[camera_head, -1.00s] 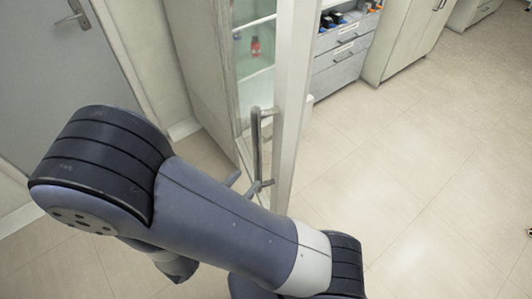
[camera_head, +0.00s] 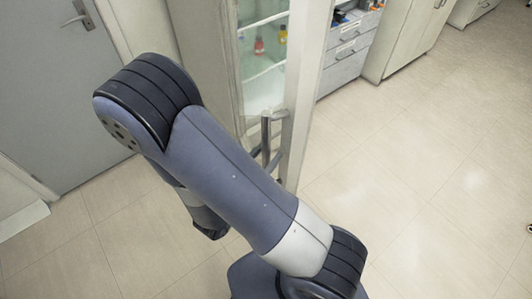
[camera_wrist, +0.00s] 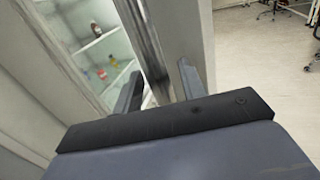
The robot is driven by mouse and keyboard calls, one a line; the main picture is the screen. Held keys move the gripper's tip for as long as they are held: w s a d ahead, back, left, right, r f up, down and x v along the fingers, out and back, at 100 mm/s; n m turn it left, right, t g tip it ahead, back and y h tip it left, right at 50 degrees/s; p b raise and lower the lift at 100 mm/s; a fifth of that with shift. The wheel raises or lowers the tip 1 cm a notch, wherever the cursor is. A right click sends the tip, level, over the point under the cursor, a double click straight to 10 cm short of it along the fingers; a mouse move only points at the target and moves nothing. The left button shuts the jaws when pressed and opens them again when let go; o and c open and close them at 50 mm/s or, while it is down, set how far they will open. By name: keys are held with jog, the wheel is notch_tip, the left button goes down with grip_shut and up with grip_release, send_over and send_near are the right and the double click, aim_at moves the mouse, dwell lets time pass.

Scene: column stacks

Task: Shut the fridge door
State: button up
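The fridge is a tall pale cabinet with a glass front, at the top middle of the head view. Its door (camera_head: 306,90) has a light frame and an upright grey bar handle (camera_head: 266,135). Shelves with a red bottle (camera_head: 259,46) and a yellow bottle (camera_head: 283,34) show inside. How far the door stands open is hard to tell. In the wrist view my gripper (camera_wrist: 160,88) is open, its two fingers apart, close to the door frame (camera_wrist: 180,30). My arm hides most of the gripper in the head view. Whether the fingers touch the handle or door is unclear.
A grey room door (camera_head: 50,100) stands at the left. Grey drawers (camera_head: 348,62) and pale cupboards (camera_head: 408,40) stand behind the fridge at the right. The tiled floor (camera_head: 430,180) is clear at the right and front.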

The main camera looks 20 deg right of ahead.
grip_shut()
dwell(0.4)
